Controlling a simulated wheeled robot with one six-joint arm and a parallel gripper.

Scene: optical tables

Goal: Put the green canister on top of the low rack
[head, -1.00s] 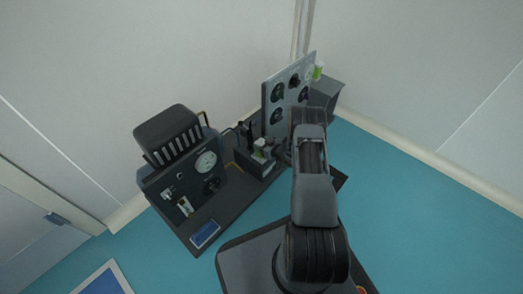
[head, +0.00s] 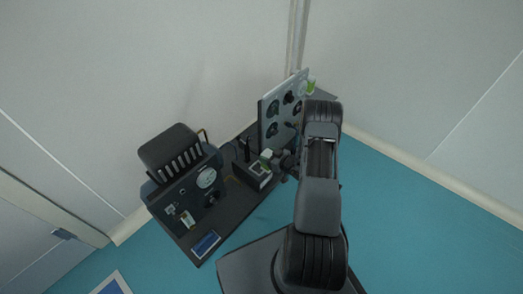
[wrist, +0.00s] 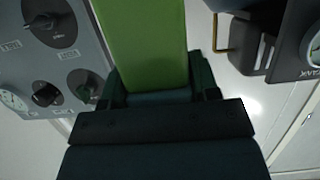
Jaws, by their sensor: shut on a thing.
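A green canister (wrist: 145,45) fills the upper middle of the wrist view. My gripper (wrist: 155,95) is shut on it. In the head view a small green and white canister (head: 266,155) shows at my gripper (head: 283,163), over or beside a low dark box (head: 252,174). I cannot tell whether it touches the box. The box may be the low rack. My arm hides part of the area to the right of it.
Another green and white canister (head: 311,86) stands behind the upright knob panel (head: 284,108). A tank-like unit (head: 168,148) and a gauge panel (head: 190,190) stand to the left. A blue-screened tablet (head: 206,243) lies at the dark table's front edge.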

